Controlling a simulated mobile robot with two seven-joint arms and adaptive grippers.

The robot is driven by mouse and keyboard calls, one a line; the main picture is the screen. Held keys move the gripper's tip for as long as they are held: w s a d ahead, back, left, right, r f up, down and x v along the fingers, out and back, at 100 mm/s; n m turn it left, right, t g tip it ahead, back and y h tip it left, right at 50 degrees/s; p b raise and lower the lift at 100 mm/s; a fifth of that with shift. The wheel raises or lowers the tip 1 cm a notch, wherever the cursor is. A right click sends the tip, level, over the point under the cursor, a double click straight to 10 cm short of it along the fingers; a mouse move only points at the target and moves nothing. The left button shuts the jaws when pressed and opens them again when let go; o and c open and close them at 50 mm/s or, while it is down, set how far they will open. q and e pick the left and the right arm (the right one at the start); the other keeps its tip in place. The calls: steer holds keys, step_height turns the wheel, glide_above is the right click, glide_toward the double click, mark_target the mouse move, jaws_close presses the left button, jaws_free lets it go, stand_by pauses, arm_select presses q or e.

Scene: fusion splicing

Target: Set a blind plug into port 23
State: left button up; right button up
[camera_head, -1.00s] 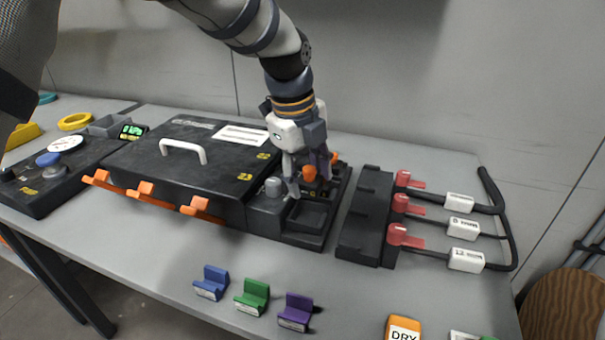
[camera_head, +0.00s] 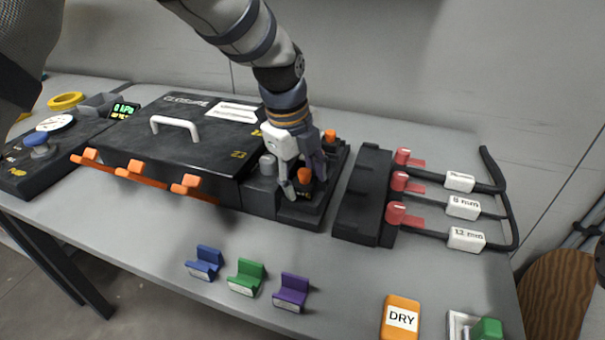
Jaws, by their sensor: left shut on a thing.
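My left gripper (camera_head: 303,190) is over the near part of the low black tray (camera_head: 302,222), right of the large black case. Its fingers are shut around a small orange-topped piece (camera_head: 304,175), which looks like a plug. I cannot tell whether its lower end touches the tray. A second orange piece (camera_head: 330,135) stands at the tray's far end, just behind the gripper. A yellow mark that looks like 23 (camera_head: 239,154) is on the black case (camera_head: 190,135) near its front right corner. The port itself cannot be made out. My right gripper is not in view.
A grey knob (camera_head: 268,165) stands close left of the gripper. A black block (camera_head: 362,205) with red connectors (camera_head: 396,213) and cables is on the right. Blue (camera_head: 205,263), green (camera_head: 246,277) and purple (camera_head: 291,291) blocks stand in front. The table between is clear.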

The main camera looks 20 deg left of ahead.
arm_select(q)
steer(key=shift+f, duration=0.1)
steer(key=o, duration=1.2)
steer(key=shift+o, duration=0.2)
steer(key=v, duration=1.2)
steer(key=shift+w, duration=0.1)
